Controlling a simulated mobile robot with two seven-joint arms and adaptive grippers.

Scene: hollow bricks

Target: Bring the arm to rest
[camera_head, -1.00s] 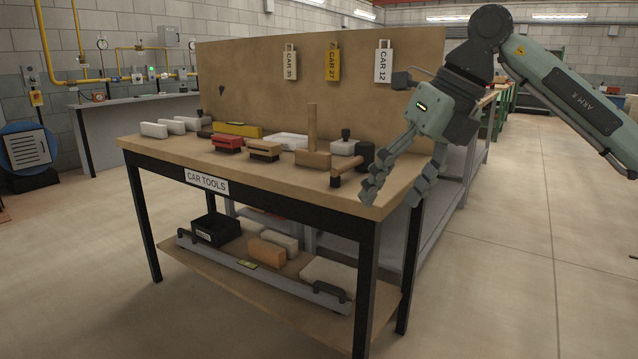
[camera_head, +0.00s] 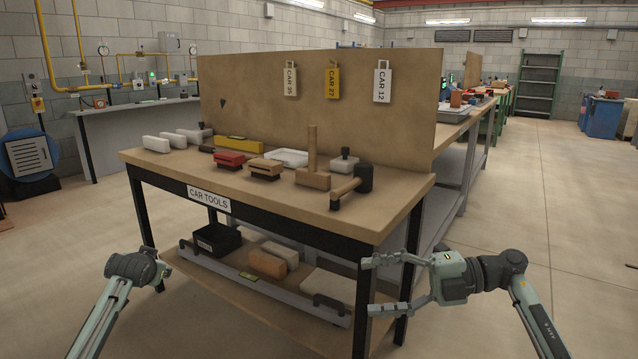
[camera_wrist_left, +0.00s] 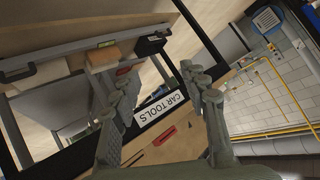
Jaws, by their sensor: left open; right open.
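My right gripper (camera_head: 374,285) is open and empty at the lower right of the head view, its fingers pointing left in front of the bench's right legs. My left arm shows at the lower left of the head view, its fingers hidden there. In the left wrist view my left gripper (camera_wrist_left: 158,90) is open, with nothing between its fingers. Behind them are the CAR TOOLS label (camera_wrist_left: 160,107) and the bench's front edge. The workbench (camera_head: 285,198) stands in front of me with tools on its top.
A black-headed mallet (camera_head: 364,178) lies near the bench's right corner, beside a wooden mallet (camera_head: 312,178). A lower shelf (camera_head: 225,292) holds a black box (camera_head: 218,238), bricks and a long level. Tags hang on the backboard (camera_head: 240,90). Floor at right (camera_head: 560,220) is open.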

